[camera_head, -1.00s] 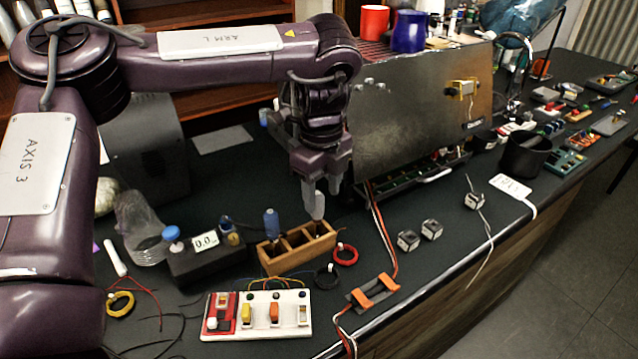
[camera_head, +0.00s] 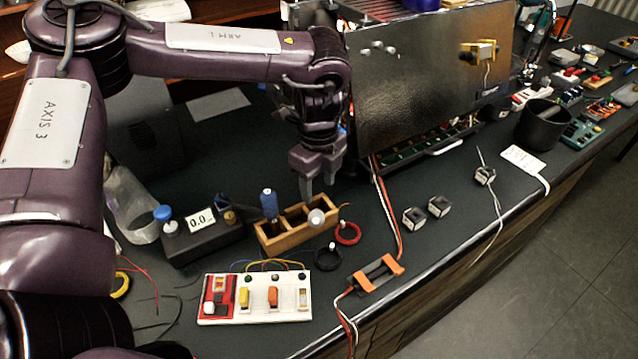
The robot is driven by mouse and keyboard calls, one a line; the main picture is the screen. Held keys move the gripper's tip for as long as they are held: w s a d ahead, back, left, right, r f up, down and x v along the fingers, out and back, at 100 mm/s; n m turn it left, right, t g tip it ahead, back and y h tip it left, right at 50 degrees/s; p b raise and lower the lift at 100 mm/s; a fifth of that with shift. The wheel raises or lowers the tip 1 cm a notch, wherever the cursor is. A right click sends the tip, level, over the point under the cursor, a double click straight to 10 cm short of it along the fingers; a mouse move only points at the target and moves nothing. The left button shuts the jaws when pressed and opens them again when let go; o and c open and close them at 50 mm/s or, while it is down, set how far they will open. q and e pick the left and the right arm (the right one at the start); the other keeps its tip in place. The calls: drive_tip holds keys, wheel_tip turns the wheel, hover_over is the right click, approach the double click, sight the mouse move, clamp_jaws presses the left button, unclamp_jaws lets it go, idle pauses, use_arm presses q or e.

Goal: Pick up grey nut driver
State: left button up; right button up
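The grey nut driver (camera_head: 316,217) stands in the right part of a small wooden holder (camera_head: 283,239), with its rounded grey handle end showing and its lower part hidden in the holder. A blue-handled driver (camera_head: 269,203) stands in the left part. My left gripper (camera_head: 319,190) points down just behind and above the grey handle. Its two fingers are apart with nothing visible between them, and the handle looks clear of them. My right gripper is not in view.
A dark box with a display (camera_head: 203,238) stands left. A large metal panel (camera_head: 425,95) rises behind right.

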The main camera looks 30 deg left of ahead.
use_arm(q)
drive_tip(key=shift+s+d+r, duration=0.35)
drive_tip(key=shift+s+r, duration=0.15)
drive_tip(key=shift+r, duration=0.05)
drive_tip(key=shift+c, duration=0.4)
drive_tip(key=shift+s+r, duration=0.15)
drive_tip(key=shift+s, duration=0.1)
drive_tip(key=c, duration=0.7)
drive_tip(key=shift+w, duration=0.2)
drive_tip(key=shift+c, duration=1.4)
drive_tip(key=shift+a, duration=0.1)
clamp_jaws()
unclamp_jaws()
drive_tip(key=shift+s, duration=0.1)
drive_tip(key=shift+o, duration=1)
drive_tip(key=o, duration=0.7)
drive_tip(key=shift+o, duration=0.8)
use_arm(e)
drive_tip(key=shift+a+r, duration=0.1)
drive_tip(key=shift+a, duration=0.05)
